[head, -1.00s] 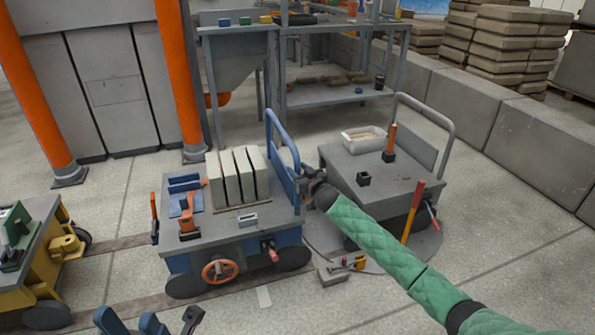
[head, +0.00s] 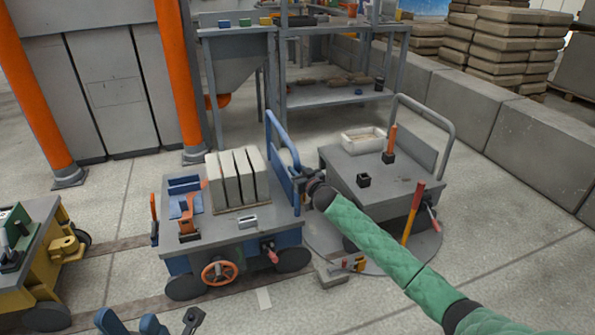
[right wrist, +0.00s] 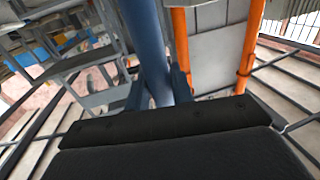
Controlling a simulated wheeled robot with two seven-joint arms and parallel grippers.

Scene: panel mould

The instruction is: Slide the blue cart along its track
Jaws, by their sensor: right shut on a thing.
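The blue cart (head: 255,240) stands on its track (head: 130,310) in the head view. It has a grey top, dark wheels and an orange handwheel (head: 219,273). Its upright blue push handle (head: 279,150) is at its right end. My right gripper (head: 303,190) is shut on this handle, its arm reaching in from the lower right. In the right wrist view the blue handle bar (right wrist: 148,45) runs between the fingers.
Pale slabs (head: 237,178) stand on the cart. A grey cart (head: 375,180) stands close on the right on a round plate. A yellow cart (head: 50,265) is at the left. A grey block (head: 330,276) lies on the floor by the cart's right end. Orange posts (head: 180,80) stand behind.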

